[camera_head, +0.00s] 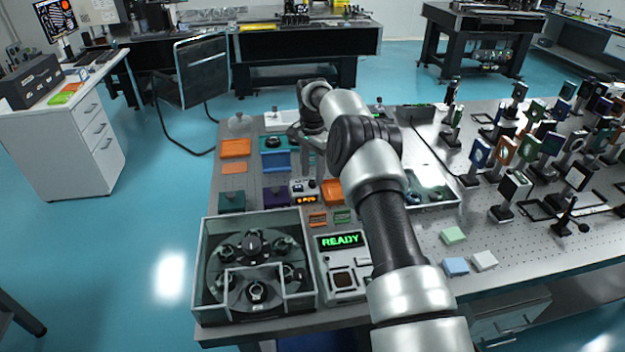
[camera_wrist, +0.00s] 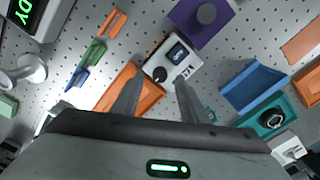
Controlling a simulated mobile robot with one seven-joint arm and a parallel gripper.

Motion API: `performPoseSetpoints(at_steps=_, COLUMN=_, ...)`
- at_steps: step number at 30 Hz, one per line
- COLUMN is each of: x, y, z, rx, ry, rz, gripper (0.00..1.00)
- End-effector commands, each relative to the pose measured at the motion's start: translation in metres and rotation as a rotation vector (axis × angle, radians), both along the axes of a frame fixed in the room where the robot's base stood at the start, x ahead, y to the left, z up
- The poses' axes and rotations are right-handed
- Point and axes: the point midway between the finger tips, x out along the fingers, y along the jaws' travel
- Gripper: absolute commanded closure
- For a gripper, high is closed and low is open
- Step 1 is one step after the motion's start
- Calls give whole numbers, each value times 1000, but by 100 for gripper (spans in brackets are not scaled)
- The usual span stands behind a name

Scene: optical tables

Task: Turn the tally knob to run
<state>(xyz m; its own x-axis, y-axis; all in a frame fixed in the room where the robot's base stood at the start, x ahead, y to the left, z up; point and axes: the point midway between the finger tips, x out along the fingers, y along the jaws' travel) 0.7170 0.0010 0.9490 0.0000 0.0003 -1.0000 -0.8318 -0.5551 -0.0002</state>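A small white box (camera_wrist: 186,68), which appears to be the tally, has a dark display (camera_wrist: 178,52) and a black round knob (camera_wrist: 160,73) in the wrist view. In the head view the box (camera_head: 298,187) sits on the perforated table, with an orange-lit display (camera_head: 306,199). The knob's pointer setting is too small to read. My gripper (camera_wrist: 158,82) is open, its two fingers apart and nothing between them. In the wrist view the fingertips appear just below the box's knob side; I cannot tell their height above it. In the head view my arm partly hides my gripper.
An orange tray (camera_wrist: 127,90) lies beside the box, and a purple block (camera_wrist: 190,28) with a grey knob lies on its other side. A blue tray (camera_wrist: 252,85) and a teal block (camera_wrist: 262,120) are to the right. A READY display unit (camera_head: 342,241) and a walled carousel (camera_head: 212,300) stand nearer.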

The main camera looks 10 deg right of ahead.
Motion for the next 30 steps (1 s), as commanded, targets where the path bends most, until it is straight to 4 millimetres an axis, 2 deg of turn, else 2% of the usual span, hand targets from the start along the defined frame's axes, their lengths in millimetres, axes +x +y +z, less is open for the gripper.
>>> performPoseSetpoints(at_steps=6, x=0, y=0, z=-22, rx=-1, ry=1, rz=-1, gripper=61)
performPoseSetpoints(at_steps=16, x=0, y=0, z=-26, rx=0, ry=0, rz=-1, gripper=61)
performPoseSetpoints(at_steps=23, x=0, y=0, z=-26, rx=0, ry=0, rz=-1, gripper=98)
performPoseSetpoints(at_steps=30, x=0, y=0, z=-25, rx=-1, ry=-1, rz=13, gripper=100)
